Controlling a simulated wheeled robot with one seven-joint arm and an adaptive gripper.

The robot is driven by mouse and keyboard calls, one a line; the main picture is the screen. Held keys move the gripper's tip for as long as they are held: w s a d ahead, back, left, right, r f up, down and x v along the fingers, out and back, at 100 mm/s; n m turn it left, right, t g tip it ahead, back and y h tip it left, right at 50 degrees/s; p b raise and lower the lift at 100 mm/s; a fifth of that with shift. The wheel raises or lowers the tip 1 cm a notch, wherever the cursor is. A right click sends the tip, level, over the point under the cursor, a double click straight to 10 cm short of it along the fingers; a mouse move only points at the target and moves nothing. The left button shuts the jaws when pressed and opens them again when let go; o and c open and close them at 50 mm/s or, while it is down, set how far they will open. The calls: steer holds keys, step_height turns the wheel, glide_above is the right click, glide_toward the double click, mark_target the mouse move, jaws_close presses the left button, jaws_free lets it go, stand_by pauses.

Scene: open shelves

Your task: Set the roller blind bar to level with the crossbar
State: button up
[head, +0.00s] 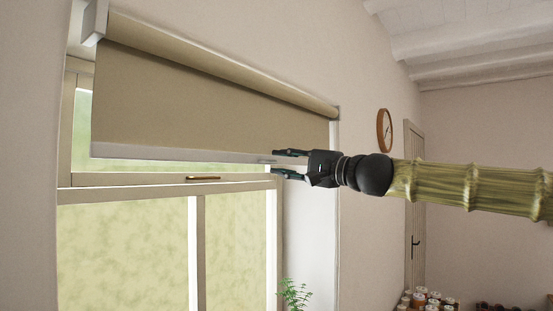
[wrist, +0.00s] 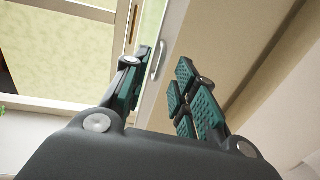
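The roller blind (head: 200,100) hangs partly down over the window, its beige cloth ending in a pale bar (head: 150,153). The bar sits above the window's crossbar (head: 120,194), with a strip of glass showing between them. A small pale handle on the bar shows in the wrist view (wrist: 157,60). My gripper (head: 289,164) is at the bar's right end, by this handle. In the wrist view my gripper (wrist: 165,85) has its fingers apart, with the bar and handle showing in the gap. I cannot tell whether either finger touches the handle.
A brass window latch (head: 203,178) sits on the crossbar. A green plant (head: 294,293) stands low at the window's right side. A round clock (head: 384,130) hangs on the wall, and several jars (head: 427,298) stand at the lower right.

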steer(key=shift+p+x, duration=0.35)
steer(key=shift+x, duration=1.1)
jaws_close()
